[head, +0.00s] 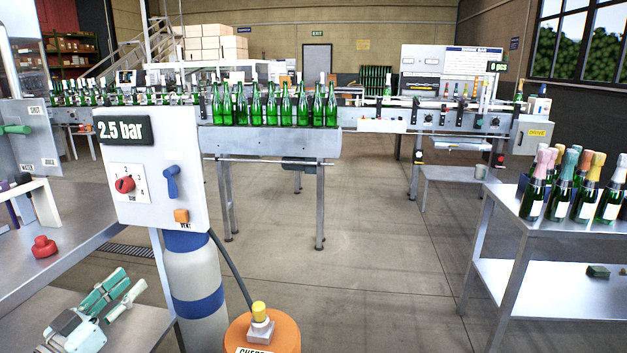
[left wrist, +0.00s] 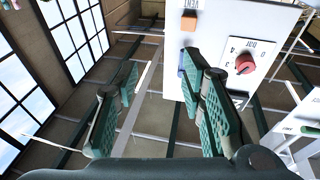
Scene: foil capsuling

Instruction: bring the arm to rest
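My left gripper (head: 131,282) shows at the lower left of the head view, below and left of the white control panel (head: 150,205). Its two green-padded fingers are spread, with nothing held between them. In the left wrist view the gripper (left wrist: 165,85) is also open, with a clear gap between its pads. The control panel (left wrist: 225,25) appears behind the fingers there, with its orange button (left wrist: 188,22) and red knob (left wrist: 245,64). My right gripper is not in view.
The panel carries a blue lever (head: 171,182) and a "2.5 bar" display (head: 121,130). A red button (head: 44,247) sits on the left bench. An orange drum (head: 262,335) stands front centre. Foil-topped bottles (head: 588,202) stand on the right table (head: 520,232). The middle floor is clear.

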